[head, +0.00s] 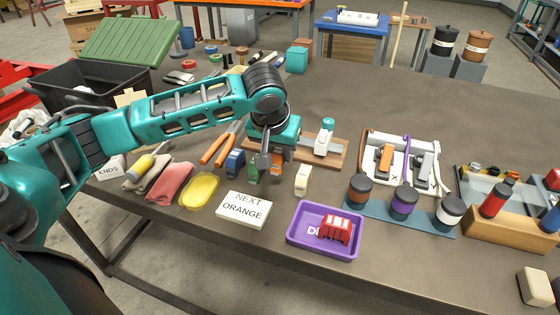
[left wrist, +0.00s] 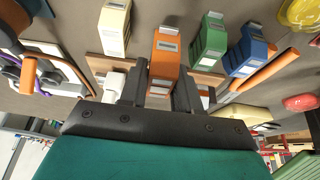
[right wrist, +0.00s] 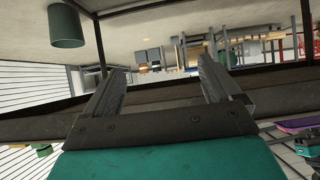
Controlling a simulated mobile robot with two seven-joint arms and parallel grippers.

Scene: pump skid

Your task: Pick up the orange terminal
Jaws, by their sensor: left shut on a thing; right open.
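The orange terminal (left wrist: 167,50) sits between the two fingers of my left gripper (left wrist: 162,88) in the left wrist view, and the fingers are shut on it. In the head view my left gripper (head: 264,160) points down over the row of terminals and largely hides the orange terminal (head: 283,154). A blue terminal (head: 234,163) and a green terminal (head: 253,172) are to its left, and a cream terminal (head: 302,180) is to its right. I cannot tell whether the orange terminal is lifted. My right gripper (right wrist: 163,92) is open and empty, away from the table things.
A white sign reading NEXT ORANGE (head: 243,210) lies in front. A purple tray (head: 297,238) holds a red terminal (head: 335,229). Orange-handled pliers (head: 222,143) lie left of the terminals. A rack with three dark-topped jars (head: 404,201) stands to the right.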

